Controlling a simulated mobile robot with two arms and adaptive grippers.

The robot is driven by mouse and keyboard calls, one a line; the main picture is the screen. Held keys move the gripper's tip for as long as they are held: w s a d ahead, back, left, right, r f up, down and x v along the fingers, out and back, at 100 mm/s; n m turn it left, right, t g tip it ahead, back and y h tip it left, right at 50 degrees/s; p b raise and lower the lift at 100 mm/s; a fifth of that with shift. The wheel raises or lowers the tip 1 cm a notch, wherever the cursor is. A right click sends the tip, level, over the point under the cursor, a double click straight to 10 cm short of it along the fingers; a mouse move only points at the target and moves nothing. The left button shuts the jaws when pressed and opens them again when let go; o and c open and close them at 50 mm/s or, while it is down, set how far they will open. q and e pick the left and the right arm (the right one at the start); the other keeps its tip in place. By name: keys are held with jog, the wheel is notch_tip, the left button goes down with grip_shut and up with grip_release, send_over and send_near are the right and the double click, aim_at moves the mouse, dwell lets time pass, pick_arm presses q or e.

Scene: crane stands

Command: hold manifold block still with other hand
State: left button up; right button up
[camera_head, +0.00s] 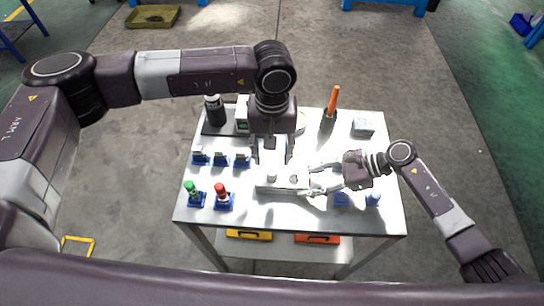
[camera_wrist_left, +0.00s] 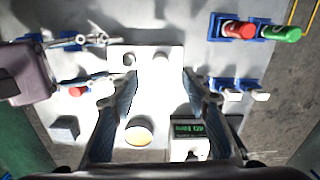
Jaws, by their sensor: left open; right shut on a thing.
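The manifold block (camera_head: 283,188) is a pale grey block lying on the table, with two round fittings on top. It also shows in the left wrist view (camera_wrist_left: 147,64). My left gripper (camera_head: 271,160) is open, pointing down just behind the block, and nothing is between its fingers. In the left wrist view its two fingers (camera_wrist_left: 158,82) stand apart below the block. My right gripper (camera_head: 318,181) comes in from the right and is shut on the block's right end. How its fingertips sit on the block is hard to make out.
Blue stands hold a green part (camera_head: 190,187) and a red part (camera_head: 220,189) at front left. A device with a green display (camera_wrist_left: 187,131) and a round yellowish item (camera_wrist_left: 138,132) are behind. An orange-handled tool (camera_head: 333,99) stands at back right. Bare table (camera_head: 347,140) shows at right.

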pick_arm(q)
notch_tip(320, 180, up, 10)
dwell(0.3)
jog(key=shift+r, duration=0.1)
pick_arm(e)
jog(key=o, duration=1.5)
jog(key=v, duration=1.2)
jog(key=shift+d+r, duration=0.1)
